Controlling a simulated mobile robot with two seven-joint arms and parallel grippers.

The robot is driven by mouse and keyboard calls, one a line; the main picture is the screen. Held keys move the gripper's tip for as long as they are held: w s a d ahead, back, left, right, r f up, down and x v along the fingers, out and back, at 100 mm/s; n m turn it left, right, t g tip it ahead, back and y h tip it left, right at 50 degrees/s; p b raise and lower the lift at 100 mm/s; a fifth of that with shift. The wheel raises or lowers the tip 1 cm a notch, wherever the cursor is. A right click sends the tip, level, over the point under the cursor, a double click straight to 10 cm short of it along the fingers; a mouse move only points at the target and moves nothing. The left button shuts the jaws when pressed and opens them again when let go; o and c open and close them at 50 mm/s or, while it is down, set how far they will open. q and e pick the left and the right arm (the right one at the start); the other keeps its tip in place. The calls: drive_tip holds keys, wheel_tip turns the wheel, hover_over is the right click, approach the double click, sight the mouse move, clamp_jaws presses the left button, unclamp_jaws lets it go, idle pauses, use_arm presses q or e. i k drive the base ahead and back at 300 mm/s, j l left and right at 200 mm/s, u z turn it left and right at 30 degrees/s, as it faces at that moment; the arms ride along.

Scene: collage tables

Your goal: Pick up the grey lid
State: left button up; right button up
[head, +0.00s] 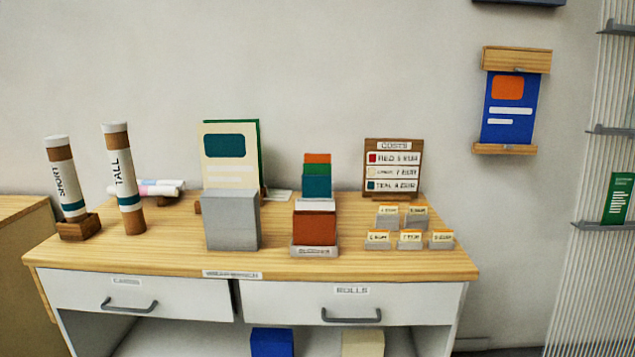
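A grey box-like block (231,220) stands upright on the wooden tabletop, left of the middle, in the head view. It has a lighter top face, and faint horizontal lines cross its front. I cannot tell from this view whether it is the grey lid, or has a separate lid. It stands in front of a cream and green folder (229,150) and hides the folder's lower part. Neither of my grippers is in view.
Two tall tubes, SHORT (66,180) and TALL (123,180), stand at left. A card holder (315,228), a COSTS board (392,166) and several small labelled card blocks (409,240) stand at right.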

sight(221, 208)
drive_tip(key=i+l+u, duration=0.2)
drive_tip(key=l, duration=0.2)
drive_tip(key=l+u, duration=0.2)
drive_tip(key=l, duration=0.15)
drive_tip(key=i+l+u, duration=0.2)
drive_tip(key=l, duration=0.25)
drive_tip(key=i+l+u, duration=0.4)
drive_tip(key=l, duration=0.25)
drive_tip(key=i, duration=0.1)
